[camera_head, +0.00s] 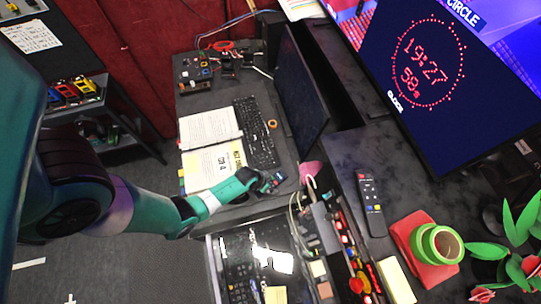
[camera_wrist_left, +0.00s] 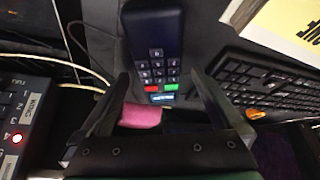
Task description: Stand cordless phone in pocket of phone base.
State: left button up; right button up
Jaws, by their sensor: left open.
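The cordless phone (camera_wrist_left: 157,48) is a dark blue handset with a keypad and a red and a green key. In the left wrist view it lies face to the camera, between and beyond my left fingertips. My left gripper (camera_wrist_left: 158,78) is open, with one finger on each side of the handset's lower end; I cannot tell whether they touch it. In the head view my left gripper (camera_head: 262,181) is low over the desk by the keyboard, and partly hides the small dark handset (camera_head: 275,182). I cannot make out the phone base for certain. My right gripper is not in view.
A black keyboard (camera_head: 255,135) and an open book (camera_head: 212,150) lie beside the gripper. A monitor (camera_head: 301,85) stands behind. A pink object (camera_wrist_left: 140,116), cables and a labelled button box (camera_wrist_left: 22,115) are close by. A remote (camera_head: 371,192) lies further right.

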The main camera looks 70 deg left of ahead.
pick_arm(q)
grip_shut()
dwell(0.4)
jog(key=shift+r, duration=0.1)
